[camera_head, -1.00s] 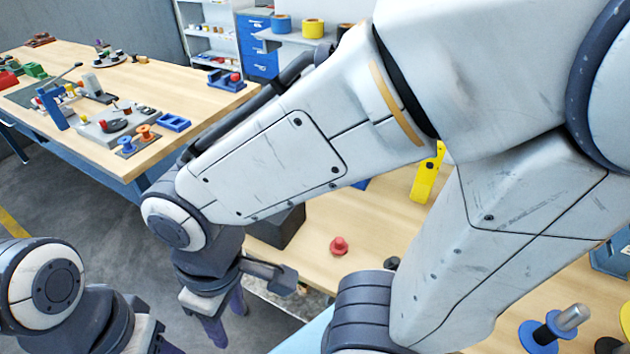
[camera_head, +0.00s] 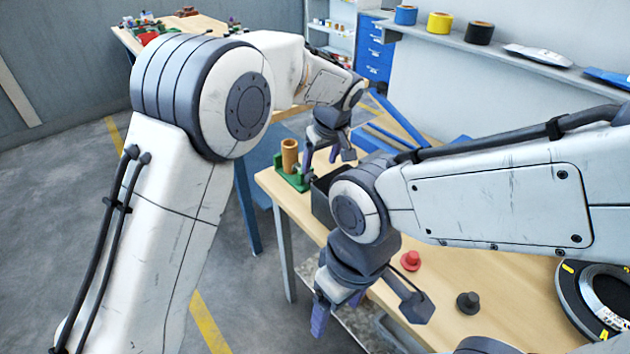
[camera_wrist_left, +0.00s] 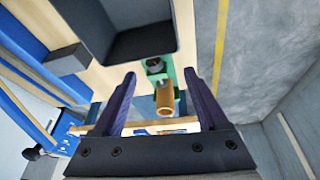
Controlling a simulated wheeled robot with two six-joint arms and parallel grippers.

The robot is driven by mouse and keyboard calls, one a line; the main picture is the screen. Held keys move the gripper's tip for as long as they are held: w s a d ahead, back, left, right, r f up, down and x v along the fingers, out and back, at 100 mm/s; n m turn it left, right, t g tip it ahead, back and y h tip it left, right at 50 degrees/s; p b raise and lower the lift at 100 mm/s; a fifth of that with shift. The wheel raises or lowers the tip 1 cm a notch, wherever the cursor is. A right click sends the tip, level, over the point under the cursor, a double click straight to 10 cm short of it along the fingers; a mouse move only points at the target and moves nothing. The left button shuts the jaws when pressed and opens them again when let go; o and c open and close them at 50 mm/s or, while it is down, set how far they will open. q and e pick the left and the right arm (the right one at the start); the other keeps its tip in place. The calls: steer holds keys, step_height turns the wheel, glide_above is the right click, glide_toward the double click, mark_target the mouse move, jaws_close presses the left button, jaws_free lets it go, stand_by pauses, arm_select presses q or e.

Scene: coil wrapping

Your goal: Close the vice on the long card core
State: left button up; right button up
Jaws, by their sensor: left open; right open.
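The brown card core (camera_head: 289,156) stands upright in the green vice (camera_head: 296,181) at the left corner of the near bench. In the left wrist view the core (camera_wrist_left: 166,101) and the green vice (camera_wrist_left: 180,84) show between my two fingers. My left gripper (camera_head: 322,157) is open and empty, above the bench just right of the core and apart from it. My right gripper (camera_head: 338,311) is open and empty near the bench's front edge. I cannot tell how closely the jaws sit against the core.
A dark open box (camera_head: 322,205) stands right of the vice, partly hidden by my right arm; it also shows in the left wrist view (camera_wrist_left: 143,42). A red knob (camera_head: 411,261), a black knob (camera_head: 468,302) and a round reel (camera_head: 566,300) lie on the bench. A shelf with tape rolls runs behind.

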arm_select(q)
steer(key=n, duration=0.2)
glide_toward(315, 177)
steer(key=x, duration=0.3)
steer(key=p+x, duration=0.1)
steer(key=x, duration=0.5)
steer(key=shift+s+a+f+p, duration=0.1)
steer(key=shift+a+f+p, duration=0.15)
steer(key=shift+a+p, duration=0.05)
steer(key=shift+c, duration=0.3)
jaws_close()
steer(key=shift+d+m+y+p, duration=0.2)
steer(key=shift+m+y+p, duration=0.1)
steer(key=shift+y+p, duration=0.3)
steer(key=shift+g+y, duration=0.5)
steer(key=shift+d+r, duration=0.1)
